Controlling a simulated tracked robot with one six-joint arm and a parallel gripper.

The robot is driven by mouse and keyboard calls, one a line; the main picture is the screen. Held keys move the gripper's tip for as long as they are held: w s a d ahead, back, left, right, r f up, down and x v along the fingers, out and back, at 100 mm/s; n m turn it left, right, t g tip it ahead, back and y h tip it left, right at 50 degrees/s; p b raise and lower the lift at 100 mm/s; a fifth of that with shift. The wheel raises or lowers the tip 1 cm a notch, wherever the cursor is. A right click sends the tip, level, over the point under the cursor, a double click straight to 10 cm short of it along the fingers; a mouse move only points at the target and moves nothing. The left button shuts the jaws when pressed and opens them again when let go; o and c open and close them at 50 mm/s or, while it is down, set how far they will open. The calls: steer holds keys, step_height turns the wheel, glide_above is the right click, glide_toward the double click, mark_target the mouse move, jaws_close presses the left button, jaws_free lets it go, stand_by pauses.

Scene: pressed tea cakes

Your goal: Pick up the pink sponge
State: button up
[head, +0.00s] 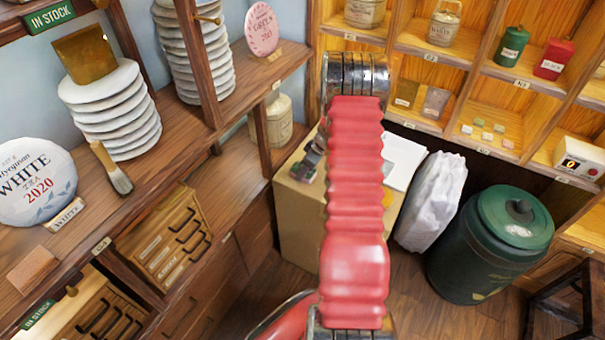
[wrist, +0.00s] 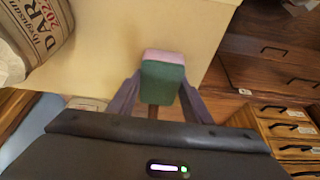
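The pink sponge (wrist: 165,56) shows in the wrist view as a small block with a pink strip along its far side and a dark green face towards the camera. My gripper (wrist: 162,82) has its two purple-grey fingers against the left and right sides of the sponge, shut on it. The sponge is over the tan top of a large box (wrist: 110,75); I cannot tell whether it touches the box. In the head view my gripper (head: 309,163) is above the same box (head: 297,225), partly hidden by my red arm, and the sponge is not clearly visible.
A white sack (head: 432,200) and a green lidded bin (head: 505,240) stand right of the box. A wooden shelf with stacked tea cakes (head: 115,110) is on the left, with drawers (head: 165,240) below. Cubby shelves (head: 470,90) line the back. Some floor (head: 420,310) is clear.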

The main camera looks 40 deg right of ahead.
steer(key=c, duration=0.5)
steer(key=shift+r, duration=0.15)
step_height(320, 180, up, 10)
steer(key=shift+f, duration=0.15)
stand_by(0.6)
